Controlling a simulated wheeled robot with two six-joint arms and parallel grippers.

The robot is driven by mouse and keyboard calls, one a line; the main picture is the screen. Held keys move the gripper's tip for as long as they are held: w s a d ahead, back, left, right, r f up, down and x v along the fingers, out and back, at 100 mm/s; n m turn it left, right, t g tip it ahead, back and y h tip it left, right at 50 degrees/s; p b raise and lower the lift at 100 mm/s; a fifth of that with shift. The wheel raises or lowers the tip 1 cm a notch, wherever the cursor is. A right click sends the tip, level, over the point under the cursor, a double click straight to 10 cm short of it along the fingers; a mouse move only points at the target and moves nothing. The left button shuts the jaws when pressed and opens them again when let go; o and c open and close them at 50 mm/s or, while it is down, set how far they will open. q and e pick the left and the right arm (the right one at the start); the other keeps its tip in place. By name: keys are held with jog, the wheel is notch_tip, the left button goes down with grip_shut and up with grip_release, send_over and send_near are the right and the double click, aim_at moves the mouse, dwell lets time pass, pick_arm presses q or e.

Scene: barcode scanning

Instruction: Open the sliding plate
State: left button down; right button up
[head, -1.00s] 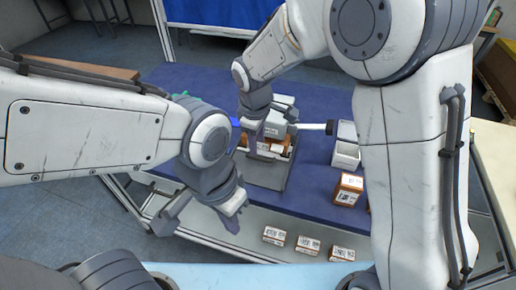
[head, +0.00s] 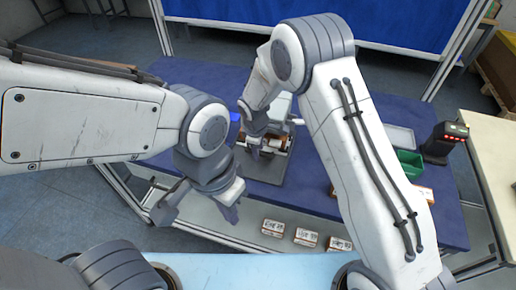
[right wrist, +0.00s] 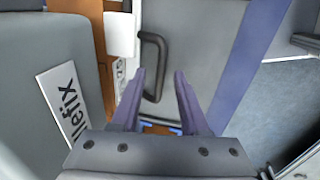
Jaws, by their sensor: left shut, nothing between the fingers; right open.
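The grey plate (right wrist: 195,50) with a dark bar handle (right wrist: 152,65) fills the middle of the right wrist view. My right gripper (right wrist: 160,80) is open, its two purple-grey fingers apart with the handle showing just beyond and between the tips. I cannot tell whether a finger touches it. In the head view my right gripper (head: 257,138) is over the grey machine (head: 262,172) on the blue table, and it hides much of the plate. My left gripper (head: 228,205) is shut and empty at the table's front edge, left of and below the machine.
Several small labelled boxes (head: 306,237) sit on the lower white shelf in front. A green bin (head: 409,162) and a dark device with red lights (head: 445,138) stand at the right of the blue table (head: 190,72). My right arm covers part of the table.

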jog(key=shift+f, duration=0.15)
grip_shut()
dwell(1.4)
